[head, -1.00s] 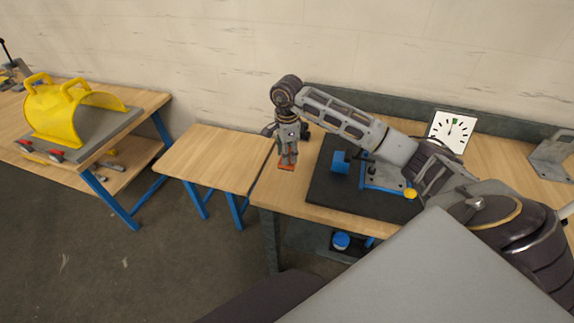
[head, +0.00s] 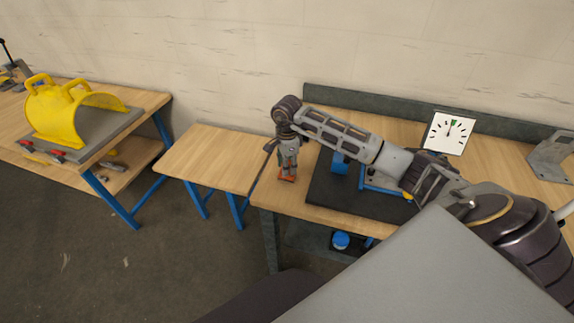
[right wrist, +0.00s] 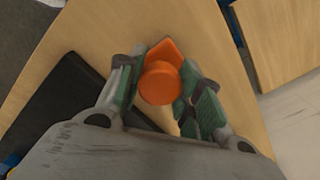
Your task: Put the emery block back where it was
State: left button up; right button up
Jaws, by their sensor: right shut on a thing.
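The emery block shows as an orange piece (head: 287,179) at the left end of the right-hand workbench. In the right wrist view it has a round orange knob (right wrist: 160,84) above a flat orange base, partly hidden by the knob and fingers. My right gripper (head: 287,169) points down and is shut on the block, with green-padded fingers either side of the knob. The block is over or on bare wood left of the black mat (head: 320,196); I cannot tell whether it touches the bench. My left gripper is not in view.
On the mat are a blue fixture (head: 340,163) and parts hidden by my right arm. A white dial (head: 448,132) stands behind. A lower wooden table (head: 210,158) adjoins on the left, clear. A yellow guard (head: 65,110) stands on the far-left bench.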

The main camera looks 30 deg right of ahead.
jog(key=shift+f, duration=0.2)
jog(key=shift+f, duration=0.15)
jog(key=o, duration=1)
jog(key=shift+r, duration=0.2)
jog(key=shift+r, duration=0.65)
jog(key=shift+r+b, duration=1.05)
jog(key=shift+r, duration=4.25)
